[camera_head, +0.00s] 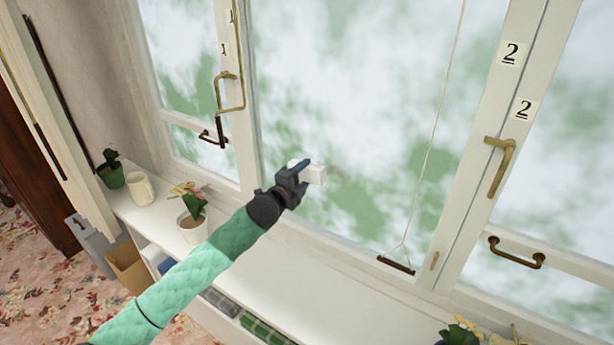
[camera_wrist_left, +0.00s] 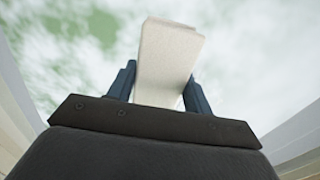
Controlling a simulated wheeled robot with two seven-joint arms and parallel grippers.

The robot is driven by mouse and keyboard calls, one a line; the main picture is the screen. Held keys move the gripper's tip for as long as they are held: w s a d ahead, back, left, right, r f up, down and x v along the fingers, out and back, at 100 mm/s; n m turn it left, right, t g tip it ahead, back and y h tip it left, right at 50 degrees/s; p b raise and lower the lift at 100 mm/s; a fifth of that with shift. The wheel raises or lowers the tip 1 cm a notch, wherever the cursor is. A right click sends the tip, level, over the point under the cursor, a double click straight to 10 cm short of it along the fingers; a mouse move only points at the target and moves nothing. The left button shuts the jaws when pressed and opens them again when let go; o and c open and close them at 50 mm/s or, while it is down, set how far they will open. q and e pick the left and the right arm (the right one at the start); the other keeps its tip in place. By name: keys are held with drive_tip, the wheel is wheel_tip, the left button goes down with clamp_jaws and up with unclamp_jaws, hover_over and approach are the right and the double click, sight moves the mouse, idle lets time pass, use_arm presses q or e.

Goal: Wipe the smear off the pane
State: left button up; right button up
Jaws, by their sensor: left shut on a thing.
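My left gripper (camera_head: 297,178) is shut on a white block-shaped wiper (camera_head: 314,173), held up in front of the middle pane (camera_head: 345,110). In the left wrist view the pale wiper (camera_wrist_left: 168,60) stands between the two dark blue fingers of my gripper (camera_wrist_left: 160,85). I cannot tell whether it touches the glass. A small faint brownish smear (camera_head: 338,171) shows on the pane just right of the wiper; part of it may be hidden behind the wiper. My right gripper is in neither view.
A white sill (camera_head: 290,270) runs below the window. On it stand a potted flower (camera_head: 192,225), a cream mug (camera_head: 141,188) and a small plant (camera_head: 111,170). A cord (camera_head: 437,130) hangs before the pane to a dark bar (camera_head: 396,264). Brass handles (camera_head: 500,165) stick out from the frames.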

sight(365, 184)
use_arm(q)
drive_tip(key=shift+w+a, duration=0.5)
drive_tip(key=shift+a, duration=0.2)
drive_tip(key=shift+w+a, duration=0.45)
drive_tip(key=shift+a, duration=0.2)
drive_tip(key=shift+s+d+r+p, duration=0.3)
drive_tip(key=shift+s+d+p, duration=0.2)
drive_tip(key=shift+s+d, duration=1.5)
drive_tip(key=shift+s+d+r+p, duration=0.25)
drive_tip(key=shift+s+d+p, duration=0.3)
drive_tip(key=shift+s+d, duration=1.45)
drive_tip(key=shift+s+d+r+p, duration=0.4)
drive_tip(key=shift+s+d, duration=0.6)
drive_tip(key=shift+d, duration=1.9)
drive_tip(key=shift+s+d, duration=0.55)
drive_tip(key=shift+d, duration=0.25)
drive_tip(key=shift+s+d, duration=0.5)
drive_tip(key=shift+d, duration=0.25)
drive_tip(key=shift+s, duration=0.1)
drive_tip(key=shift+p+v, duration=0.6)
drive_tip(key=shift+v, duration=0.15)
drive_tip(key=shift+p+v, duration=0.5)
drive_tip(key=shift+v, duration=1.6)
